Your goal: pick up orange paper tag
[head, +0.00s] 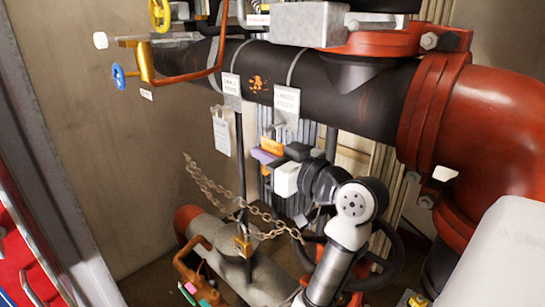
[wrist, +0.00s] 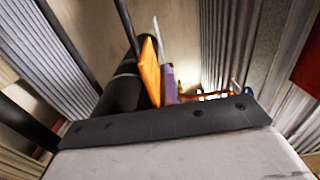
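A small orange piece (head: 271,146), which looks like the orange paper tag, shows at the front of my gripper (head: 266,157) in the head view, below the black pipe. In the wrist view the orange piece (wrist: 151,70) stands tall and thin just beyond the dark edge of my gripper. A purple piece (wrist: 168,82) stands close on its right; I cannot tell if it is part of my gripper. The fingers are mostly hidden, so I cannot tell whether they are shut on the orange piece or only beside it.
A thick black pipe (head: 370,105) with red fittings (head: 490,110) runs above my gripper. White tags (head: 286,103) hang from it. A chain (head: 215,188) and a grey lower pipe (head: 225,240) lie below. A black handwheel (head: 392,262) stands near my arm.

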